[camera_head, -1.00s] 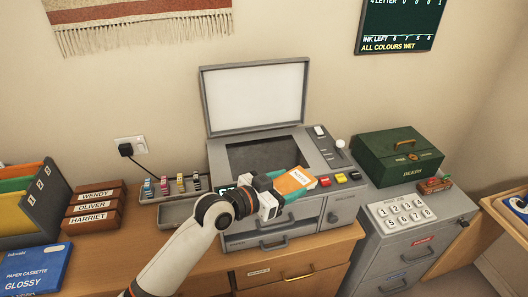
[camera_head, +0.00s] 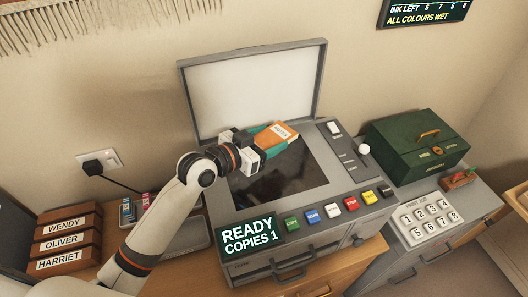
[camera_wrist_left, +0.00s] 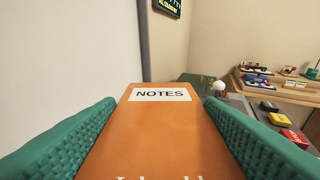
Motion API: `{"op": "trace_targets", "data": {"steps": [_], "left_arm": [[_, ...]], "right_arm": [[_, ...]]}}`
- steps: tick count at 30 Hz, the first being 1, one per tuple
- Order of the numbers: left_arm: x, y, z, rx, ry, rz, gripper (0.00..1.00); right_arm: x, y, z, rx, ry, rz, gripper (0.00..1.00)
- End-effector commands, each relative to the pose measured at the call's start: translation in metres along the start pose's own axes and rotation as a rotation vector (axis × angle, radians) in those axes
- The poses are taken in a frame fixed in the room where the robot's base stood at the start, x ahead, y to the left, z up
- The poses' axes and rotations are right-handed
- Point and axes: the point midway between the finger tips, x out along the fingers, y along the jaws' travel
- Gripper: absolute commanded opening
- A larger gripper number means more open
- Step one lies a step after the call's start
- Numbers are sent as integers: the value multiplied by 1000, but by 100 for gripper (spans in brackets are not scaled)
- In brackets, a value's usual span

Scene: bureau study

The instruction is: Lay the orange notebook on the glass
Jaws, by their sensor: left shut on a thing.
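The orange notebook (camera_head: 273,137) has a white "NOTES" label. My left gripper (camera_head: 268,142) is shut on it; in the left wrist view the notebook (camera_wrist_left: 165,125) lies between the two green finger pads. In the head view the notebook appears over the back part of the copier's dark glass (camera_head: 290,175); I cannot tell the exact gap between them. The copier's lid (camera_head: 255,92) stands open behind, its white underside facing me. My right gripper is not in view.
Coloured buttons (camera_head: 331,211) and a "READY COPIES 1" display (camera_head: 249,236) line the copier's front. A white knob (camera_head: 363,149) stands at its right. A green cash box (camera_head: 418,147) and number keypad (camera_head: 430,219) are further right. Labelled wooden trays (camera_head: 63,240) stand left.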

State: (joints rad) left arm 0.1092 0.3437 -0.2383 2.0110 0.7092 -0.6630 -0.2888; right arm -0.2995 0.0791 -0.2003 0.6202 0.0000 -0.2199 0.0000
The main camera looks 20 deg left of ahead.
Motion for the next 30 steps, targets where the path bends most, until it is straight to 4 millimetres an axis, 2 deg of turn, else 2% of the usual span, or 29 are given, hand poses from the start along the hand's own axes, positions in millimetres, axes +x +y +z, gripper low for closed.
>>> {"op": "trace_targets", "data": {"steps": [6, 13, 18, 30], "left_arm": [[8, -1, -41, -5, 5, -1, 38], [13, 0, -65, -3, 3, 0, 38], [18, -1, -89, -3, 3, -1, 38], [19, 0, -97, -1, 1, 0, 38]], "right_arm": [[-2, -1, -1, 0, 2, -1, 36], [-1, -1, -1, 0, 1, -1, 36], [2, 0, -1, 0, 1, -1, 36], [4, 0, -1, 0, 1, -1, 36]]}}
